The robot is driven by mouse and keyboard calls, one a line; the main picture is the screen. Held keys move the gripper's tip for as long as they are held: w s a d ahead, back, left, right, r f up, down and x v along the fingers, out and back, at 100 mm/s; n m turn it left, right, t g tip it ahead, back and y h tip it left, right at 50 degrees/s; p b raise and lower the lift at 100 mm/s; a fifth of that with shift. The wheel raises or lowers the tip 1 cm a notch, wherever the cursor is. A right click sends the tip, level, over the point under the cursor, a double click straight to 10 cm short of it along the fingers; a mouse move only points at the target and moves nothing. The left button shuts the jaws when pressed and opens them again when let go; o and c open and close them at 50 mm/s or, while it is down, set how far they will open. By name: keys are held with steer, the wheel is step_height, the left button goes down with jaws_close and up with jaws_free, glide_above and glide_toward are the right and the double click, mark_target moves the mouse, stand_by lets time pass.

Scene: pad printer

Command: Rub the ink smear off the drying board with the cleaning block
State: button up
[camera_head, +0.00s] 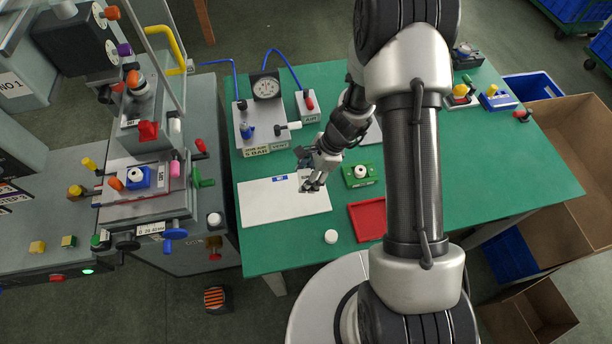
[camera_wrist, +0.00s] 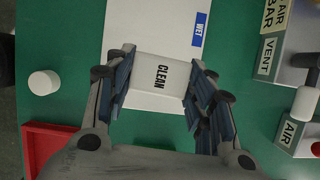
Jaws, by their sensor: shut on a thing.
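The drying board (camera_head: 270,208) is a flat white panel on the green table, with a blue WET label (camera_head: 280,179) at its far edge; the label also shows in the wrist view (camera_wrist: 201,28). My gripper (camera_head: 312,184) is over the board's right end. It is shut on the white cleaning block (camera_wrist: 160,82), marked CLEAN, with a blue-padded finger on each side. The block covers part of the board (camera_wrist: 138,28) in the wrist view. I cannot tell whether it touches the board. No ink smear shows on the visible part; the area under the block and fingers is hidden.
A red tray (camera_head: 367,219) and a green pad holder (camera_head: 360,174) lie right of the board. A white round piece (camera_head: 331,236) sits in front. The air gauge unit (camera_head: 262,125) stands behind. The pad printer (camera_head: 145,190) is at the left.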

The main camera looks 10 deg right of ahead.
steer(key=shift+r+p, duration=1.25)
steer(key=shift+r, duration=0.5)
